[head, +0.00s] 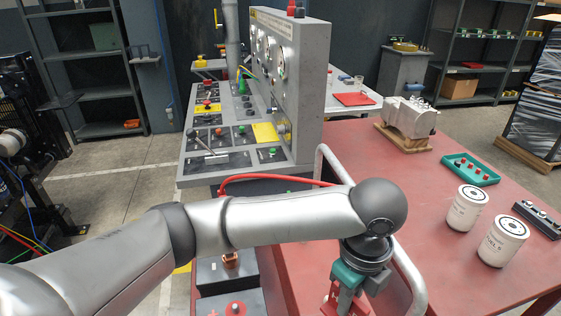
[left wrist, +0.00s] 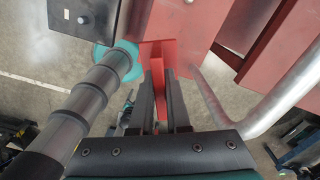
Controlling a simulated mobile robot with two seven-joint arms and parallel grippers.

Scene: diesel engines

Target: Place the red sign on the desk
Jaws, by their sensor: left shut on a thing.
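My left gripper (head: 345,300) is at the bottom of the head view, pointing down beside the left edge of the red desk (head: 410,230). In the left wrist view, its two dark fingers (left wrist: 164,100) are shut on a red piece, which I take to be the red sign (left wrist: 158,62). A bit of this red piece (head: 330,307) also shows at the bottom of the head view. Most of the sign is hidden by the gripper and cut off by the frame. I cannot tell whether it touches anything. My right gripper is not in view.
A grey metal rail (head: 410,275) runs along the desk's edge close to my left gripper. Two white filters (head: 485,222), a green tray (head: 470,170) and a metal engine part (head: 408,118) stand on the desk. A grey control console (head: 240,125) stands behind. The desk's middle is clear.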

